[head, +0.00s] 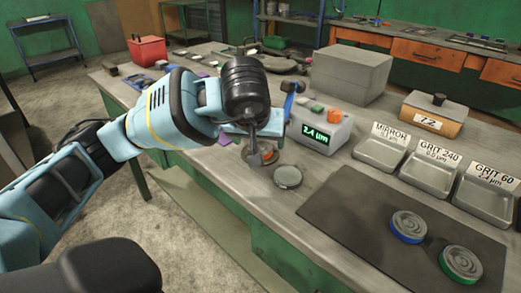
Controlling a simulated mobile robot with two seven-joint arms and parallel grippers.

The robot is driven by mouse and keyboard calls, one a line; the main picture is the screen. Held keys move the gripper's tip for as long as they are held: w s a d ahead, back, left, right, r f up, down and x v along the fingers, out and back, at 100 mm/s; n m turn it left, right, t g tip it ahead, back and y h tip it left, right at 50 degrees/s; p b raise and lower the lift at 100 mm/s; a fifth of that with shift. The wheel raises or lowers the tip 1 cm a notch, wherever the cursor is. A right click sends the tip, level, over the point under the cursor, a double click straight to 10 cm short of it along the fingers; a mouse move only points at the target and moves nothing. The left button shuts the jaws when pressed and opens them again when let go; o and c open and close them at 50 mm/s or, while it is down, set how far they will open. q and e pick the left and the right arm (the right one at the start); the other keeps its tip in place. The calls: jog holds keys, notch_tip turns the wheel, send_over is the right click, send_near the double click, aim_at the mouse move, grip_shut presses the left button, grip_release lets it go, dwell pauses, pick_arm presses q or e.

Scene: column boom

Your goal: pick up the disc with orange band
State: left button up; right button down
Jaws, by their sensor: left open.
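My left gripper (262,158) points down from its dark wrist, with its fingers at a disc with an orange band (271,155) on the grey bench. The fingers hide much of this disc, and I cannot tell whether they touch it. The jaws are open. A disc with a blue band (408,227) and a disc with a green band (461,264) lie on the dark mat (365,222) at the lower right. My right gripper is not in view.
A plain grey round plate (288,177) lies just right of the gripper. Behind stands a gauge box (323,130) reading 2.4 µm. Three labelled metal trays (381,154), MIRROR, GRIT 240 and GRIT 60, stand at right. A large grey block (350,75) is farther back.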

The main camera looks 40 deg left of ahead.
aim_at(260, 147)
pick_arm(q)
jog(key=x, duration=0.3)
jog(key=shift+w+a+f, duration=0.1)
jog(key=shift+f, duration=0.05)
jog(key=c, duration=1.4)
jog(key=shift+r, duration=0.25)
jog(key=shift+c, duration=0.2)
jog(key=shift+r+p, duration=0.8)
jog(key=shift+r, duration=0.15)
notch_tip(260, 147, up, 2)
jog(key=shift+r+p, duration=0.1)
jog(key=shift+p, duration=0.8)
jog(key=s+d+p, duration=0.3)
jog(key=s+p, duration=0.4)
jog(key=s, duration=0.8)
jog(key=shift+s+r, duration=0.35)
